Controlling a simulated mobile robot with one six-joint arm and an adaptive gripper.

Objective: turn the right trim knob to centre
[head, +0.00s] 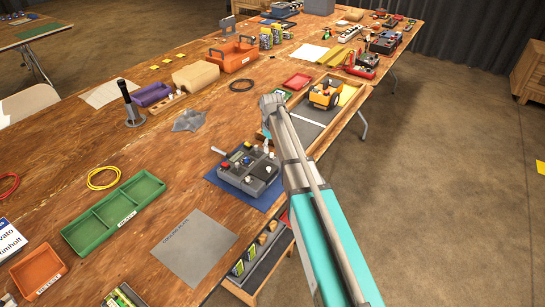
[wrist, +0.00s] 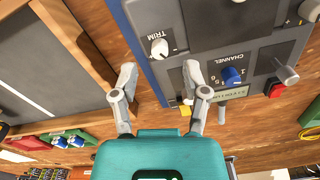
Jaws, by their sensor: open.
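The grey control box (head: 240,180) lies on a blue mat on the wooden table in the head view. In the wrist view its panel (wrist: 205,45) appears upside down. A white knob (wrist: 159,48) marked TRIM sits near the panel's left edge there, on a dark label with scale marks; its exact pointer angle is too small to tell. In the head view my gripper (head: 267,143) is over the box's far right part.
A wooden-rimmed tray (head: 345,112) with a yellow vehicle (head: 324,95) stands beyond the box. A green tray (head: 115,213) lies left.

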